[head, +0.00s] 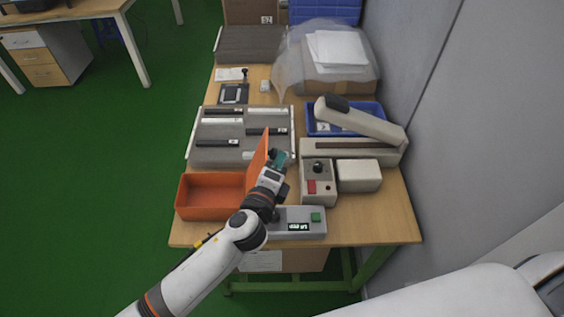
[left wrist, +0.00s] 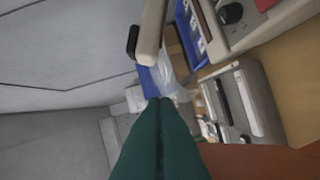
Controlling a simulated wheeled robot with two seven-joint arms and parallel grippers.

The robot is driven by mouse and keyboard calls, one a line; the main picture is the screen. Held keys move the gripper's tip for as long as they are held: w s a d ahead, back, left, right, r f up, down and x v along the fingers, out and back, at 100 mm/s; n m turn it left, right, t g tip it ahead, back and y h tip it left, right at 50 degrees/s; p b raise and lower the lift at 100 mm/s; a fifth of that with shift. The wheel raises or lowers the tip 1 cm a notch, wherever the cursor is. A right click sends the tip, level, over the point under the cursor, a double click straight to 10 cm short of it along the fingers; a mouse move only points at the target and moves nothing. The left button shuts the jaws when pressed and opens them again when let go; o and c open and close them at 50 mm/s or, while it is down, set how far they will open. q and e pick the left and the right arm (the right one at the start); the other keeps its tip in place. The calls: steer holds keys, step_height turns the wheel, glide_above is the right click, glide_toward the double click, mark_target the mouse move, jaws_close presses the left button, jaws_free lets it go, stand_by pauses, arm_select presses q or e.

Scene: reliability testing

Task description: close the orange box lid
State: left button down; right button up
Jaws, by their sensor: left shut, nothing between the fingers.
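The orange box (head: 212,196) sits at the front left of the wooden table. Its orange lid (head: 261,157) stands up, open, at the box's right side. My left gripper (head: 278,160) is just to the right of the lid, with its green fingers shut and nothing between them. In the left wrist view the green fingers (left wrist: 160,140) are together, and part of the orange lid (left wrist: 262,162) shows at the lower right, close to them. I cannot tell whether they touch the lid. My right gripper is not in view.
A grey tray (head: 208,155) with several dark and light bars lies behind the box. A wall bounds the table's right side.

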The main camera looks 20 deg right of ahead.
arm_select(q)
steer(key=w+a+n+t+b, duration=0.35)
steer(key=a+n+b, duration=0.6)
steer(key=a, duration=0.65)
steer(key=shift+w+a+f+n+t+y+b, duration=0.7)
steer(key=shift+a+f+n+b, duration=0.85)
steer(key=shift+n, duration=1.25)
steer(key=shift+w+a+f+n+t+y+b, duration=0.75)
steer(key=shift+a+f+n, duration=0.95)
steer(key=shift+f+n, duration=0.8)
steer(key=shift+w+a+f+n+t+y+b, duration=0.6)
steer(key=shift+a+f+n+b, duration=0.95)
steer(key=shift+n, duration=1.5)
steer(key=shift+s+a+f, duration=0.1)
steer(key=shift+s+f, duration=0.05)
steer(key=shift+s, duration=0.1)
steer(key=shift+f+y, duration=0.1)
steer(key=shift+y, duration=0.15)
